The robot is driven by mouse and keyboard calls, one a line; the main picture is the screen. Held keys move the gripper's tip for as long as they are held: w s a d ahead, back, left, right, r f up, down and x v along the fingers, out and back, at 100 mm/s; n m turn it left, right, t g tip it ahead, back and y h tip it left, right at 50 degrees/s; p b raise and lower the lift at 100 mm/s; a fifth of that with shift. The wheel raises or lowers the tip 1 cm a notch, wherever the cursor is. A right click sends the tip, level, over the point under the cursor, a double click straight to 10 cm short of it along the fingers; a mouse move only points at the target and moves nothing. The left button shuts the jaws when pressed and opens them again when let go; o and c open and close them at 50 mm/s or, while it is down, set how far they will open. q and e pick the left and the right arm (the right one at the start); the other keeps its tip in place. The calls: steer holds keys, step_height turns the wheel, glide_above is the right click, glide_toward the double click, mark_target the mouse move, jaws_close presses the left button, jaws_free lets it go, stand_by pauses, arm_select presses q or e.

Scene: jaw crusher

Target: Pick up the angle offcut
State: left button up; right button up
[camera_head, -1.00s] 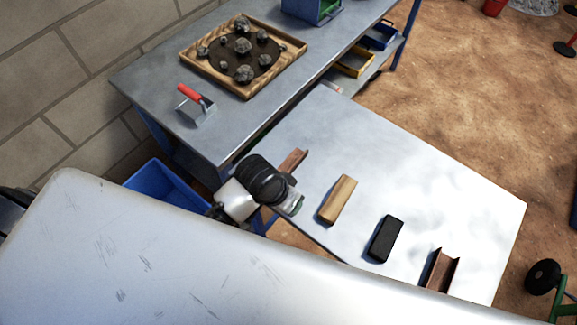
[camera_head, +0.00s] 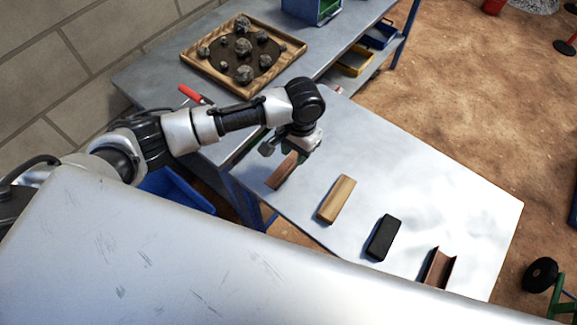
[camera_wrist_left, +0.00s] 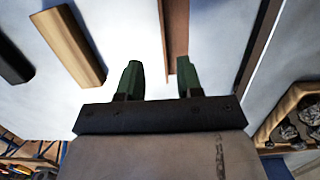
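A reddish-brown angle offcut (camera_head: 283,172) lies on the light metal table, near its left edge. My left gripper (camera_head: 291,153) is over its far end in the head view and hides part of it. In the left wrist view my gripper's two green fingers (camera_wrist_left: 158,78) are apart with nothing between them. The angle offcut (camera_wrist_left: 177,38) there lies ahead, its near end close to the right fingertip and off-centre. I cannot tell the height above it. My right gripper is not in view.
A wooden block (camera_head: 336,199), a black block (camera_head: 384,238) and a brown channel-shaped piece (camera_head: 439,267) lie in a row on the table. A wooden tray of rocks (camera_head: 191,66) and a red-handled tool (camera_head: 190,94) are on the bench behind. The table's right side is clear.

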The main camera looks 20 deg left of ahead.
mark_target(292, 167)
arm_select(q)
steer(key=f, duration=0.4)
steer(key=f+p, duration=0.1)
steer(key=f, duration=0.1)
steer(key=shift+s+a+f, duration=0.2)
steer(key=shift+a+f, duration=0.1)
steer(key=shift+a, duration=0.05)
jaws_close()
